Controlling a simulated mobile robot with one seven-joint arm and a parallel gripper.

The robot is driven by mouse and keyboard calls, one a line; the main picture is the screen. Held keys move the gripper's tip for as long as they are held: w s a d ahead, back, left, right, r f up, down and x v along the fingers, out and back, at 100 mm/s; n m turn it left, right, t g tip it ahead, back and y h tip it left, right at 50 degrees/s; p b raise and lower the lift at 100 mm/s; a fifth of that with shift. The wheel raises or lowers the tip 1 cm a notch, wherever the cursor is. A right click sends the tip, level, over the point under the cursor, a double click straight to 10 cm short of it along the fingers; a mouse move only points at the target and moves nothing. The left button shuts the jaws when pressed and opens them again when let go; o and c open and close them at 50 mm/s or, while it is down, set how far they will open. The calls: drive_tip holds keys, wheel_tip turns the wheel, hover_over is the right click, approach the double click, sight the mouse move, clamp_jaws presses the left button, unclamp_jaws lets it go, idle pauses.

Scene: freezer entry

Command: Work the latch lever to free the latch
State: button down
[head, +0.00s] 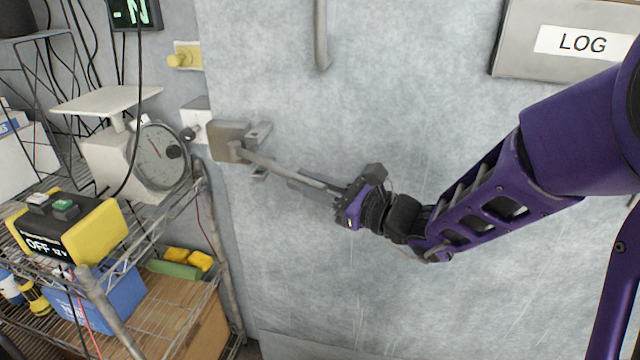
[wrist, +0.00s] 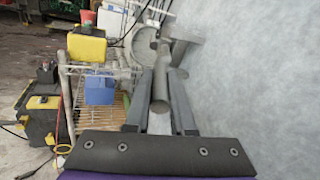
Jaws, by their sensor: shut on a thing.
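The latch lever (head: 290,171) is a grey bar that sticks out from the latch body (head: 229,140) at the left edge of the grey door. It slopes down to the right in the head view. My gripper (head: 335,190) is shut on the lever's outer part. In the wrist view the lever (wrist: 160,88) runs away from the camera between my two fingers (wrist: 158,125), up to the latch body (wrist: 178,48). A small white block (head: 196,122) sits on the frame beside the latch body.
A wire shelf rack (head: 165,300) stands left of the door, with a dial scale (head: 158,158) and a yellow-black box (head: 75,228) on top. A vertical handle (head: 321,35) and a LOG box (head: 560,45) are higher on the door. The door below the lever is clear.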

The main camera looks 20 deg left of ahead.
drive_tip(key=shift+s, duration=0.1)
drive_tip(key=c, duration=0.8)
unclamp_jaws()
drive_tip(key=shift+o, duration=0.2)
drive_tip(key=v, duration=1.7)
drive_tip(key=shift+d, duration=0.2)
